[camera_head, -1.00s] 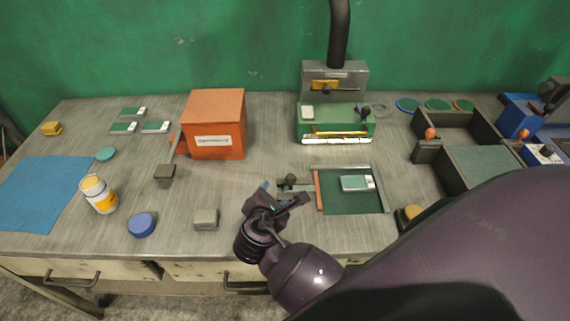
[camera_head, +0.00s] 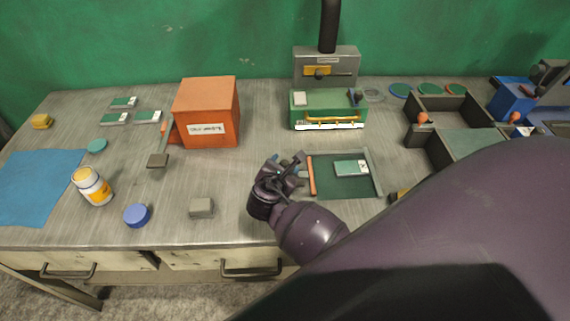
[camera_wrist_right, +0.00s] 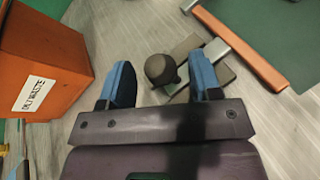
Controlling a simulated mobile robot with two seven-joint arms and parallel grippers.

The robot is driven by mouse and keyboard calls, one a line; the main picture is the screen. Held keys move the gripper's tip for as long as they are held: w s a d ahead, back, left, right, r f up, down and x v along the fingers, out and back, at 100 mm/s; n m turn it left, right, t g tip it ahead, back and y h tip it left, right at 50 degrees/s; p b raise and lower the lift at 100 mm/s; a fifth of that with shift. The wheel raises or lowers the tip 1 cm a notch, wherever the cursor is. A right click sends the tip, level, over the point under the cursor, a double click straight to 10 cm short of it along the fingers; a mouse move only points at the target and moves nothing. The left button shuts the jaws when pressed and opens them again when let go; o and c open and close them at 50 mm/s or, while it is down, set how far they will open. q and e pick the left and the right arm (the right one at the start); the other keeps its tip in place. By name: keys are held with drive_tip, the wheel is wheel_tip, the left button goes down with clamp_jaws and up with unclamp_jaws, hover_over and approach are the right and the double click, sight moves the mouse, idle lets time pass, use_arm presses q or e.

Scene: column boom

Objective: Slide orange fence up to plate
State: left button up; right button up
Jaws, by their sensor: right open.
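The orange fence (camera_head: 311,175) is a thin bar along the left edge of a dark green bed (camera_head: 345,189). It shows at the upper right of the right wrist view (camera_wrist_right: 240,48). A small plate (camera_head: 351,168), green and white, lies on the bed to the right of the fence, with a gap between them. A dark round knob (camera_wrist_right: 160,69) on a grey bar sits left of the fence. My right gripper (camera_wrist_right: 162,80) is open, its blue fingers on either side of the knob. In the head view my right gripper (camera_head: 286,162) hides the knob. My left gripper is not visible.
An orange box (camera_head: 207,112) stands to the left of my right gripper. A green fixture (camera_head: 328,109) stands behind the bed. A grey block (camera_head: 201,207) and a blue lid (camera_head: 137,215) lie front left. Open bench lies between box and bed.

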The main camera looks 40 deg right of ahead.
drive_tip(key=shift+x, duration=0.85)
clamp_jaws()
